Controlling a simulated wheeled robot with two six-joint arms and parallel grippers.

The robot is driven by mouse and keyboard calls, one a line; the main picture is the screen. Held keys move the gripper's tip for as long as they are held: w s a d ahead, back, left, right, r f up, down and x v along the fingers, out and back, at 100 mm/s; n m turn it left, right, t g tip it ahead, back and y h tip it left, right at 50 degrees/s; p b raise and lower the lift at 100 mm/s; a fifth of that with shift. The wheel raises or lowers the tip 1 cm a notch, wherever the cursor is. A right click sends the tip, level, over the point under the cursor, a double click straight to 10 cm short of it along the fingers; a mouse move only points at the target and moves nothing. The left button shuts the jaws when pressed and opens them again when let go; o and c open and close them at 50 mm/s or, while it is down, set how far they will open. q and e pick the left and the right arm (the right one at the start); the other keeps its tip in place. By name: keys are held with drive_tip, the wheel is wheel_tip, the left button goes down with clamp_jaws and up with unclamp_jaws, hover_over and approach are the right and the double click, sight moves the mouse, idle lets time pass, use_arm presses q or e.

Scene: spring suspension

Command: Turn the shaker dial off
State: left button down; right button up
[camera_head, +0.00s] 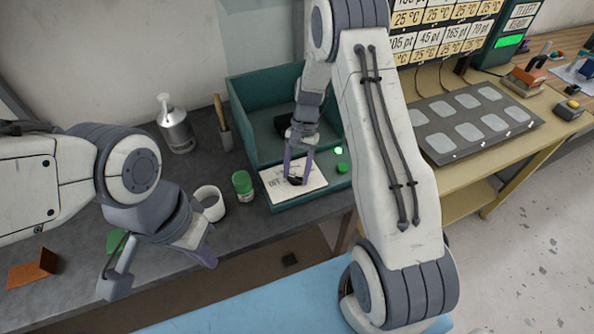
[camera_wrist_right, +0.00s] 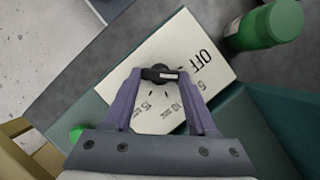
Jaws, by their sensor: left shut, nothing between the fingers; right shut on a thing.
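The shaker dial is a small black knob (camera_wrist_right: 160,74) with a white pointer line, on a white plate (camera_wrist_right: 192,32) marked OFF and with numbers. In the right wrist view the pointer points right, roughly between OFF and 5. My right gripper (camera_head: 297,180) is shut on the knob, one finger on each side. In the head view the fingers largely hide the knob, and the plate (camera_head: 315,170) lies on the front of the teal shaker box (camera_head: 252,90). My left gripper (camera_head: 207,258) is shut and empty, at the bench's front edge, away from the dial.
A green-lidded jar (camera_head: 242,184) and a white mug (camera_head: 209,203) stand left of the plate. A metal bottle (camera_head: 175,127) stands further back. A green light (camera_head: 338,150) glows beside a green button (camera_head: 341,168). A dark tray (camera_head: 476,125) lies at right.

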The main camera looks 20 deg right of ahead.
drive_tip(key=shift+w+a+n+g+h, duration=0.15)
drive_tip(key=shift+n+h, duration=0.25)
drive_tip(key=shift+n, duration=0.65)
drive_tip(key=shift+n+g+h, duration=0.25)
drive_tip(key=shift+n+h, duration=0.15)
drive_tip(key=shift+n, duration=0.65)
drive_tip(key=o, duration=1.4)
drive_tip(key=shift+c, duration=0.2)
drive_tip(key=b+v, duration=0.2)
drive_tip(key=v, duration=0.8)
drive_tip(key=shift+r, duration=0.3)
